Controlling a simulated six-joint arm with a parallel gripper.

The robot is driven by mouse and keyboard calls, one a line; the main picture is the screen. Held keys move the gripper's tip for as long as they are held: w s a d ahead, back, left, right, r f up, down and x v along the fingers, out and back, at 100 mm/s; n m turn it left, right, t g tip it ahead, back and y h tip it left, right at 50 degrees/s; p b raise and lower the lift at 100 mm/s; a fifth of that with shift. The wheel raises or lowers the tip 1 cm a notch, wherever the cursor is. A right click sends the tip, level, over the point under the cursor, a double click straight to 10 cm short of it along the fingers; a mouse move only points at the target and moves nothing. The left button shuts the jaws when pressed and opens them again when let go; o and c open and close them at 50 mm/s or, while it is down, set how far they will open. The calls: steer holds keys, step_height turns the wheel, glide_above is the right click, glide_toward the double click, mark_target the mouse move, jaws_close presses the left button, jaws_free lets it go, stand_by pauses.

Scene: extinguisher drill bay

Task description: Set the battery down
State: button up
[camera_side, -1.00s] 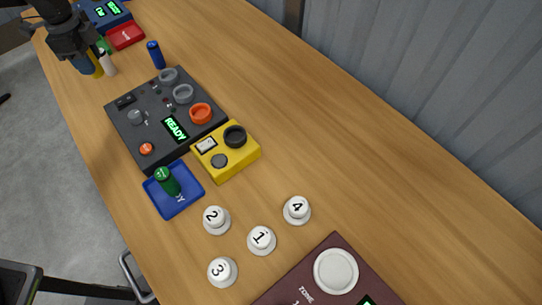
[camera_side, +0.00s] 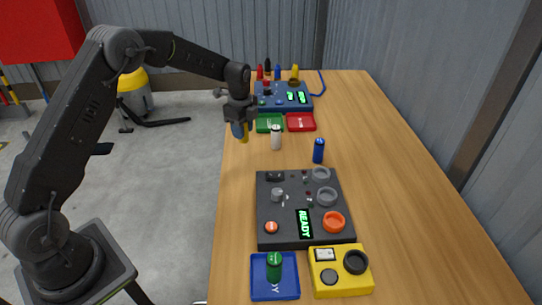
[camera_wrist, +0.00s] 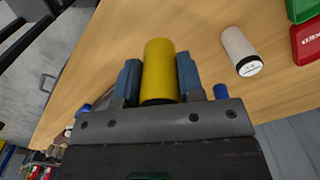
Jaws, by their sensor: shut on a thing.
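A yellow battery (camera_wrist: 159,68) sits between the blue fingers of my gripper (camera_wrist: 158,78) in the wrist view, and the gripper is shut on it. In the side view my gripper (camera_side: 240,130) is over the left edge area of the table, with the yellow battery (camera_side: 245,135) partly hidden by a finger. I cannot tell whether its lower end touches the wood. A white battery (camera_side: 276,138) stands just right of it, apart from it; it also shows in the wrist view (camera_wrist: 240,50). A blue battery (camera_side: 318,151) stands farther right.
Green (camera_side: 269,123) and red (camera_side: 300,122) trays lie behind, before a blue panel (camera_side: 282,104). A dark READY panel (camera_side: 290,222), yellow box (camera_side: 340,281) and blue tray (camera_side: 256,290) holding a green battery (camera_side: 274,266) are nearer the camera. The table's right side is bare.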

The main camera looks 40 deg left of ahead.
steer(key=w+d+f, duration=0.2)
steer(key=d, duration=0.1)
steer(key=w+d+f, duration=0.1)
steer(key=d+f, duration=0.1)
steer(key=shift+w+d, duration=0.25)
steer(key=shift+f, duration=1.95)
steer(key=shift+f, duration=0.15)
steer(key=o, duration=1)
step_height(320, 180, up, 12)
steer(key=shift+r, duration=0.25)
